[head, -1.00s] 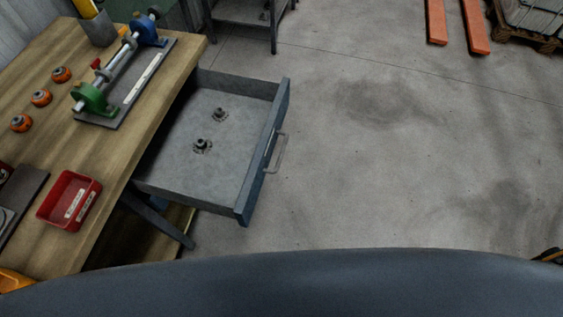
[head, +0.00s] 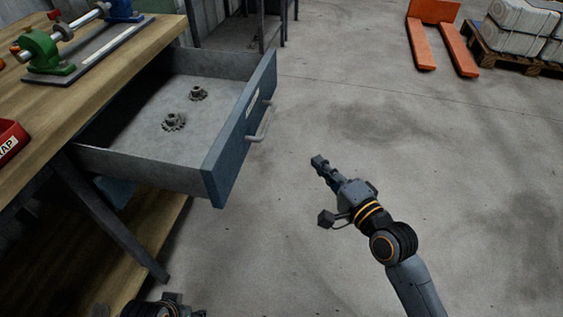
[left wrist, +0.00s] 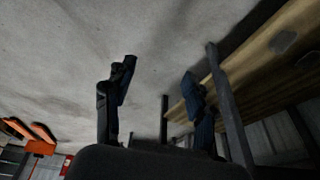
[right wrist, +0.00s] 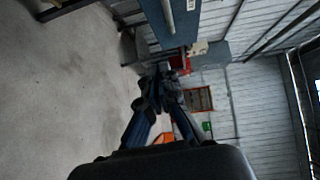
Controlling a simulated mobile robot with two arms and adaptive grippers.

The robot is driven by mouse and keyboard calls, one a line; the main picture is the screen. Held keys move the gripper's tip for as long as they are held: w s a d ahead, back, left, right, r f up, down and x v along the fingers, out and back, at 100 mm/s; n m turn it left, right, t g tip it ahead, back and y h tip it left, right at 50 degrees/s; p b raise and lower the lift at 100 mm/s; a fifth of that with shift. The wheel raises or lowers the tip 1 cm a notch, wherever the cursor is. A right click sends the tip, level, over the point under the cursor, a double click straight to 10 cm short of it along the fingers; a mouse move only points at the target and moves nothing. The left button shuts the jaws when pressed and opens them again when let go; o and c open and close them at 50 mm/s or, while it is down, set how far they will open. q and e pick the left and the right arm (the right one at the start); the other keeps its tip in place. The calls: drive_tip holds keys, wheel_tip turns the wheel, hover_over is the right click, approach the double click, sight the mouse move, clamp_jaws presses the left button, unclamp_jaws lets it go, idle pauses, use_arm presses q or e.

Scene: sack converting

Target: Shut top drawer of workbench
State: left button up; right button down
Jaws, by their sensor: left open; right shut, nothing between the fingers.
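The workbench's top drawer (head: 232,128) is pulled well out, with a blue front, a bent grey handle (head: 261,122) and two small metal gears lying inside. The workbench (head: 110,85) has a wooden top. My right gripper (head: 318,160) is shut and empty, to the right of the drawer front and apart from the handle. In the right wrist view its fingers (right wrist: 160,80) meet, and the blue drawer front (right wrist: 172,22) shows at the top. My left gripper (left wrist: 158,75) is open and empty in the left wrist view, near the bench's legs; only part of its arm shows at the bottom of the head view.
A green and blue fixture (head: 75,50) and a red bin (head: 10,142) stand on the bench top. A bench leg (head: 110,220) slants below the drawer. Orange pallet forks (head: 422,45) and a loaded pallet (head: 510,52) are far right. The concrete floor between is clear.

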drive_tip(key=s+r, duration=0.1)
drive_tip(key=r, duration=0.1)
drive_tip(key=b, duration=0.2)
approach(269, 124)
drive_tip(key=w+d, duration=0.2)
drive_tip(key=w, duration=0.1)
drive_tip(key=shift+y, duration=0.3)
drive_tip(key=w+a, duration=0.1)
drive_tip(key=a, duration=0.2)
drive_tip(key=w+a, duration=0.1)
drive_tip(key=shift+w+a+f, duration=0.2)
drive_tip(key=shift+w+f, duration=0.1)
drive_tip(key=shift+f, duration=0.1)
use_arm(q)
drive_tip(key=v, duration=0.3)
drive_tip(key=shift+s+r, duration=0.25)
drive_tip(key=shift+s, duration=0.2)
drive_tip(key=shift+a+r, duration=0.1)
drive_tip(key=shift+r, duration=0.05)
use_arm(e)
drive_tip(key=shift+a, duration=0.1)
